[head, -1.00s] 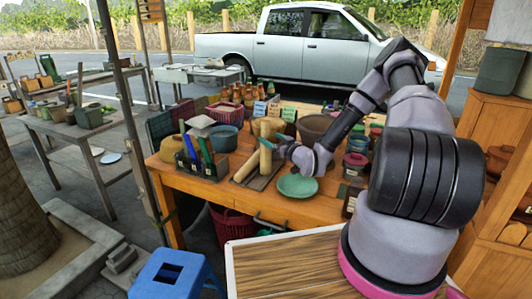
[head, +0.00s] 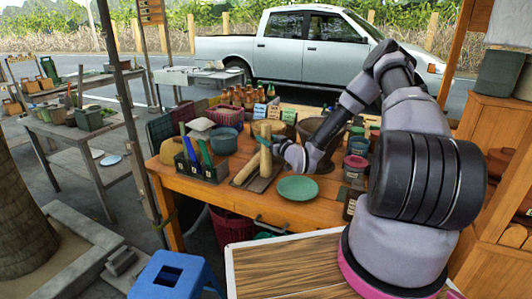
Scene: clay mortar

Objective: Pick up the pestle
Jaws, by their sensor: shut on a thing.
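A light wooden pestle (head: 266,162) stands roughly upright at the middle of the wooden table (head: 292,215). My gripper (head: 267,146) reaches it from the right and is shut on it. The lower end of the pestle is at or just over a dark tray (head: 262,184); I cannot tell if it touches. A brown clay mortar (head: 312,128) stands behind my wrist, which partly hides it.
Another light wooden stick (head: 245,169) lies in the tray, left of the pestle. A green plate (head: 298,188) is in front. A black caddy with tools (head: 201,168) stands left. Bowls, bottles and jars crowd the back and right.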

